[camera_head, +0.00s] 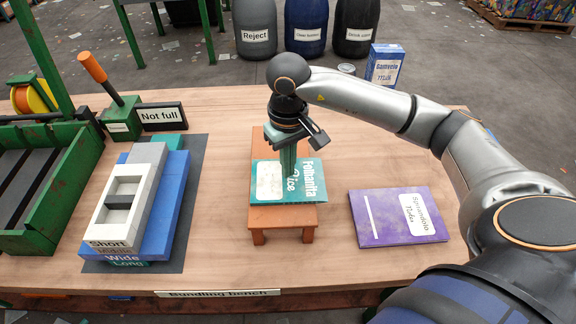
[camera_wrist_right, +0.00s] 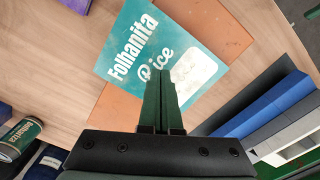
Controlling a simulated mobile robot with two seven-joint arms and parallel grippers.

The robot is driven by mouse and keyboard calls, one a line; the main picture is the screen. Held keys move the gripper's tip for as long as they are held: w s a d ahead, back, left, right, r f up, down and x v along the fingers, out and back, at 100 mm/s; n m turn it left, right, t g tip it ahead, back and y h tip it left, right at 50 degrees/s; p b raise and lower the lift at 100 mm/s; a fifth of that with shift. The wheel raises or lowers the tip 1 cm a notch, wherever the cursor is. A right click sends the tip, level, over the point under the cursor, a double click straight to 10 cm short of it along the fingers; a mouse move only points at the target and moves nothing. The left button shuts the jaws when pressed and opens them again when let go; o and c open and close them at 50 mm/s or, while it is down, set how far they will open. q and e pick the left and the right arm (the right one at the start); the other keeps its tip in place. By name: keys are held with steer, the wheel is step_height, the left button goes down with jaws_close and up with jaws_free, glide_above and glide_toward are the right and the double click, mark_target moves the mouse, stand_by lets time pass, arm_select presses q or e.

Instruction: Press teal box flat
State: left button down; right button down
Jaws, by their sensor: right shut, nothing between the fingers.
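The teal box (camera_head: 308,188), printed "Folhanita Rice", lies flat and thin on a small orange stand (camera_head: 280,217) at the middle of the bench. It also shows in the right wrist view (camera_wrist_right: 190,80), with its printed face up. My right gripper (camera_head: 288,178) is shut and empty, pointing straight down over the middle of the box. Its fingertips are at or just above the box's face; I cannot tell whether they touch. In the right wrist view the closed fingers (camera_wrist_right: 161,75) cover part of the box. My left gripper is not in view.
A flat purple box (camera_head: 398,217) lies right of the stand. On the left is a stack of blue, white and grey blocks (camera_head: 150,200) on a dark mat, near a green crate (camera_head: 55,190) and a "Not full" sign (camera_head: 160,116). A blue carton (camera_head: 384,66) stands behind.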

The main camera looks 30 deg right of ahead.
steer(key=shift+r, duration=0.15)
step_height(320, 180, up, 8)
steer(key=p, duration=0.5)
steer(key=shift+r, duration=0.25)
stand_by(0.3)
